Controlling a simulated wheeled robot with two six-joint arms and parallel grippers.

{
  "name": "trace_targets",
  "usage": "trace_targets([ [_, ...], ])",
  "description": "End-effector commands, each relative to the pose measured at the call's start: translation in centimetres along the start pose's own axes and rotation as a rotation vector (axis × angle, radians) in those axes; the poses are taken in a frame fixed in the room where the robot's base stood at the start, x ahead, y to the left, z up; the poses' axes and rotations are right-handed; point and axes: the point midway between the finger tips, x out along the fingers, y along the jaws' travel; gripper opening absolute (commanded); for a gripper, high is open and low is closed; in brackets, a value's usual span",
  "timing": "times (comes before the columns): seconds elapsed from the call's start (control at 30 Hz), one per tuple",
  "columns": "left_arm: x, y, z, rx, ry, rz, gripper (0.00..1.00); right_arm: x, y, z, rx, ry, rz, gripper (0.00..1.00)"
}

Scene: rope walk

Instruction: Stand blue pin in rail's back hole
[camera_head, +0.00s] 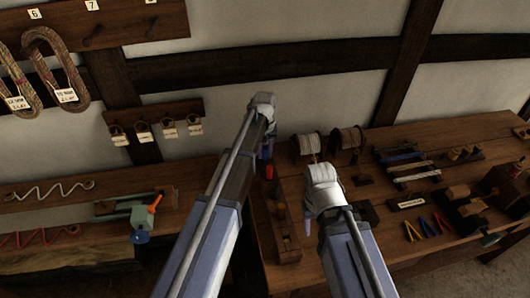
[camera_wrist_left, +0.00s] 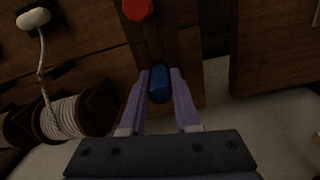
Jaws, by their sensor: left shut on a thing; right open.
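The blue pin (camera_wrist_left: 159,82) is between the purple fingers of my left gripper (camera_wrist_left: 158,92), which is shut on it. In the left wrist view it overlaps the end of the dark wooden rail (camera_wrist_left: 189,60); I cannot tell whether it is in a hole or above it. In the head view my left gripper (camera_head: 267,138) is over the far end of the rail (camera_head: 286,235), and the blue pin is hard to make out. A red pin (camera_head: 269,172) stands in the rail near it. My right gripper (camera_head: 322,182) is open over the bench, its fingers mostly hidden.
Rope spools (camera_head: 305,147) stand right of the rail, with a label stand (camera_head: 407,202) and several small tools further right. A separate bench (camera_head: 100,216) with rope samples lies left. The wall rises close behind the left gripper.

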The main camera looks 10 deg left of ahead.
Motion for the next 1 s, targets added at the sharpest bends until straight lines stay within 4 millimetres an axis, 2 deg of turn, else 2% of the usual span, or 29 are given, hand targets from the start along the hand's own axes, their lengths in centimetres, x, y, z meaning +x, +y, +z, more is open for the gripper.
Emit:
trace_targets([
  [0.43,1.4,0.0,0.0,0.0,0.0,0.0,0.0,1.4,-0.1,-0.1,0.0,0.0,0.0,0.5],
  [0.77,1.5,0.0,0.0,0.0,0.0,0.0,0.0,1.5,-0.1,-0.1,0.0,0.0,0.0,0.5],
  [0.8,1.5,0.0,0.0,0.0,0.0,0.0,0.34,1.5,-0.1,-0.1,0.0,0.0,0.0,0.5],
  [1.0,1.5,0.0,0.0,0.0,0.0,0.0,0.56,1.5,-0.1,-0.1,0.0,0.0,0.0,0.5],
])
